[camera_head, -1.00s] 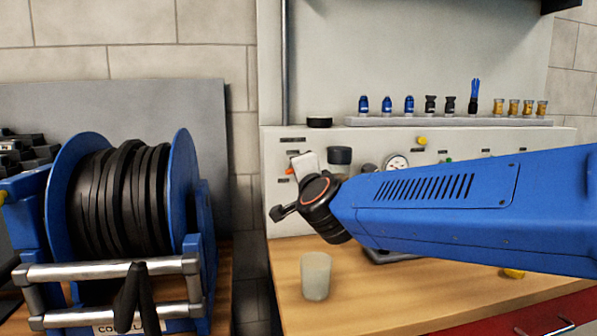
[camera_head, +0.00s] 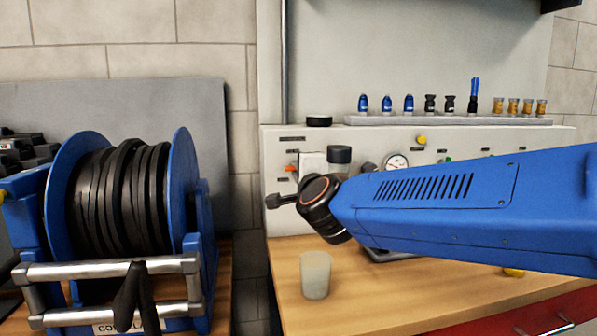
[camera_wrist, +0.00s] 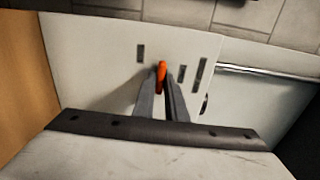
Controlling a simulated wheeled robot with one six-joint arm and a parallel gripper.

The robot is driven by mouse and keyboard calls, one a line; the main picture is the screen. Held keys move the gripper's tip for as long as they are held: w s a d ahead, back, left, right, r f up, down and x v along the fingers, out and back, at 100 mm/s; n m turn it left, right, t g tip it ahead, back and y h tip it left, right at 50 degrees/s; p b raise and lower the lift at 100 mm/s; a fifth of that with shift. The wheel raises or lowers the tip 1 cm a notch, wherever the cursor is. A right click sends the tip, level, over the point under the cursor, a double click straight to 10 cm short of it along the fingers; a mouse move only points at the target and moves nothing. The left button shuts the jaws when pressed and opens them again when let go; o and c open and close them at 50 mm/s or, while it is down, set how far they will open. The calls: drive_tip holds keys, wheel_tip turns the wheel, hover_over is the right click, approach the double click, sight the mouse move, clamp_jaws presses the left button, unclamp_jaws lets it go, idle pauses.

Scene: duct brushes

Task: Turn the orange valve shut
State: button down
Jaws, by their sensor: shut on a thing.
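The orange valve (camera_wrist: 162,76) shows in the wrist view as a narrow orange handle on the pale panel. My gripper (camera_wrist: 161,88) is shut on it, with one dark finger on each side of the handle. In the head view a small bit of the orange valve (camera_head: 291,168) shows on the panel's left part, just above my wrist.
A frosted cup (camera_head: 316,275) stands on the wooden bench below my wrist. A blue hose reel (camera_head: 62,200) stands to the left. A gauge (camera_head: 396,162) sits on the panel (camera_head: 560,142). A shelf (camera_head: 365,120) above holds several small fittings and jars.

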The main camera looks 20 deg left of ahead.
drive_tip(key=shift+f, duration=0.1)
drive_tip(key=c, duration=1.8)
unclamp_jaws()
drive_tip(key=shift+s+d, duration=0.1)
drive_tip(key=v, duration=1.7)
drive_tip(key=shift+s, duration=0.15)
